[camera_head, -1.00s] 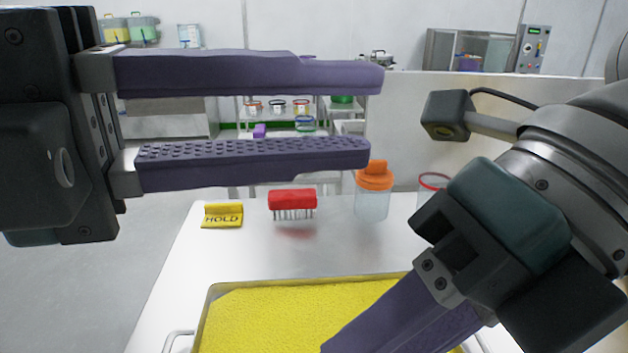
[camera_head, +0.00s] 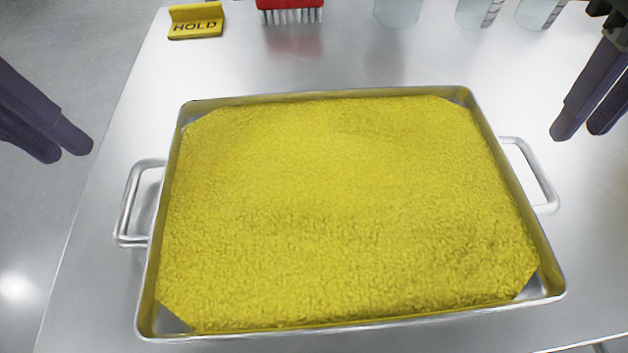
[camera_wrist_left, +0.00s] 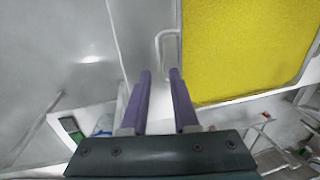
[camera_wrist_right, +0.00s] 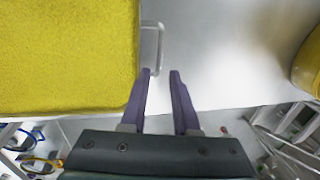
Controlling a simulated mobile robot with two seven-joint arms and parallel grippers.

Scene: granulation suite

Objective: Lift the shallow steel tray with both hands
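The shallow steel tray (camera_head: 330,93) lies on the steel table, filled with yellow granules (camera_head: 340,200). It has a left handle (camera_head: 128,205) and a right handle (camera_head: 540,180). My left gripper (camera_head: 68,150) is left of the left handle, apart from it, past the table's left edge in the head view. In the left wrist view its fingers (camera_wrist_left: 159,75) are open and empty, with the handle (camera_wrist_left: 160,50) ahead. My right gripper (camera_head: 580,132) is right of and behind the right handle. In the right wrist view its fingers (camera_wrist_right: 160,75) are open and empty near the handle (camera_wrist_right: 158,45).
A yellow HOLD sign (camera_head: 196,22), a red brush (camera_head: 290,10) and several clear containers (camera_head: 398,10) stand along the far side of the table (camera_head: 240,60). Bare table surface lies around the tray. Floor shows left of the table.

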